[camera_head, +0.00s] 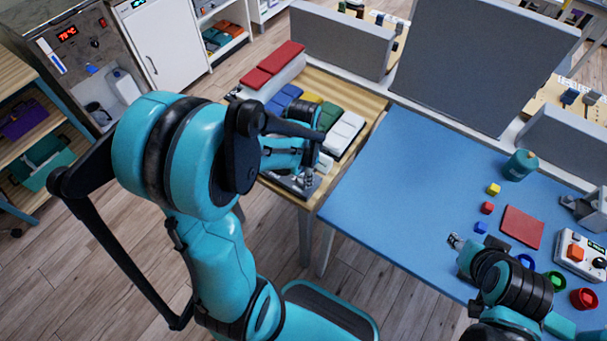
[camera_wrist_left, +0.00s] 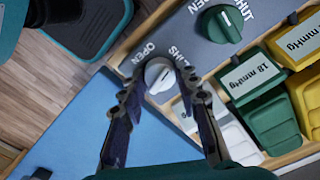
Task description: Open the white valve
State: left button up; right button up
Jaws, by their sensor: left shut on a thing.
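The white valve (camera_wrist_left: 158,74) is a small round white knob on a grey panel (camera_wrist_left: 185,45) in the left wrist view. The word OPEN is printed beside it. My left gripper (camera_wrist_left: 160,92) has its two dark fingers on either side of the knob and is shut on it. In the head view my left gripper (camera_head: 308,181) reaches down at the front end of the wooden rack, and the valve is hidden there. My right gripper (camera_head: 456,241) is low over the blue table top at the right; its finger opening is too small to judge.
A green valve knob (camera_wrist_left: 222,23) marked SHUT sits next to the white one.

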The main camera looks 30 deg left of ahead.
pick_arm(q)
jog(key=n, duration=1.1)
jog(key=shift+n, duration=1.9)
jog(key=o, duration=1.2)
jog(key=shift+c, duration=0.2)
notch_tip(320, 180, up, 12)
